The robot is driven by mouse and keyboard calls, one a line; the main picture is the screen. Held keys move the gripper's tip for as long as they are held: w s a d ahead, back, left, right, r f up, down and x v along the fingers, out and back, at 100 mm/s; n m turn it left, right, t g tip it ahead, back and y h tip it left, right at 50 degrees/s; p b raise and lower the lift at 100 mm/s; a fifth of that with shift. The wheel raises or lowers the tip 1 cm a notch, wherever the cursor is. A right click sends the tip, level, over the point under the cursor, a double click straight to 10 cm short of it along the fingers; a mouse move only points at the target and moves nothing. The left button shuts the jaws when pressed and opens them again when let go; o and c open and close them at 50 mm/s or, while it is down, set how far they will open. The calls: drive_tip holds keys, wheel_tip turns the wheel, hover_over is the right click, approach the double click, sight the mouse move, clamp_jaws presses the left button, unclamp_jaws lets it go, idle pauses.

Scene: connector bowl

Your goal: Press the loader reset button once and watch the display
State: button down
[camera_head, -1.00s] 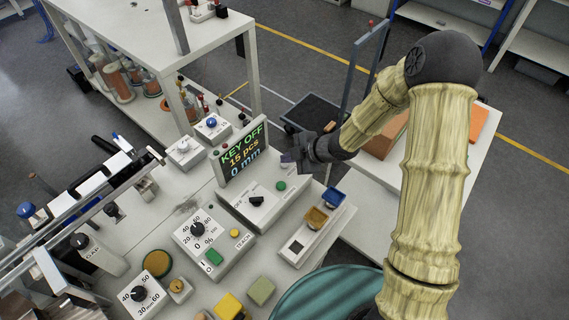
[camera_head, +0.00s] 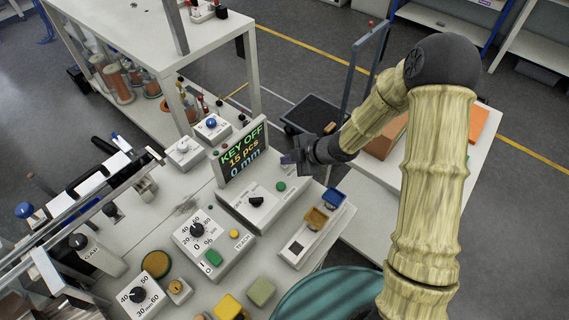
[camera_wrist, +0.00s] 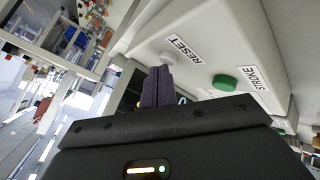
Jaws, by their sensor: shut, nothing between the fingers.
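The white reset button (camera_wrist: 168,57) sits beside the RESET label on a pale housing in the wrist view. My gripper (camera_wrist: 160,70) is shut and empty, its dark fingertips just below and partly overlapping that button; I cannot tell whether they touch. In the head view my gripper (camera_head: 287,159) is right of the display (camera_head: 242,152), which reads KEY OFF, 15 pcs, 0 mm. A green button (camera_head: 281,186) is on the housing below the display. I cannot make out the reset button in the head view.
A percent dial box (camera_head: 213,240) with a yellow and a green button stands in front. A small cart (camera_head: 312,113) stands behind my gripper. Levers and a rail crowd the left.

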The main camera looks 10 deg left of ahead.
sight(289, 167)
drive_tip(key=shift+f, duration=0.25)
drive_tip(key=shift+r, duration=0.1)
idle(0.3)
drive_tip(key=shift+r+p, duration=0.8)
drive_tip(key=shift+r, duration=0.1)
drive_tip(key=shift+w+r+p, duration=0.1)
drive_tip(key=shift+r+p, duration=0.55)
drive_tip(key=shift+d+r+p, duration=0.1)
drive_tip(key=shift+r+p, duration=0.55)
drive_tip(key=shift+r, duration=0.05)
drive_tip(key=shift+s+r+p, duration=0.2)
drive_tip(key=shift+r+p, duration=0.85)
drive_tip(key=shift+r, duration=0.1)
drive_tip(key=shift+w, duration=0.1)
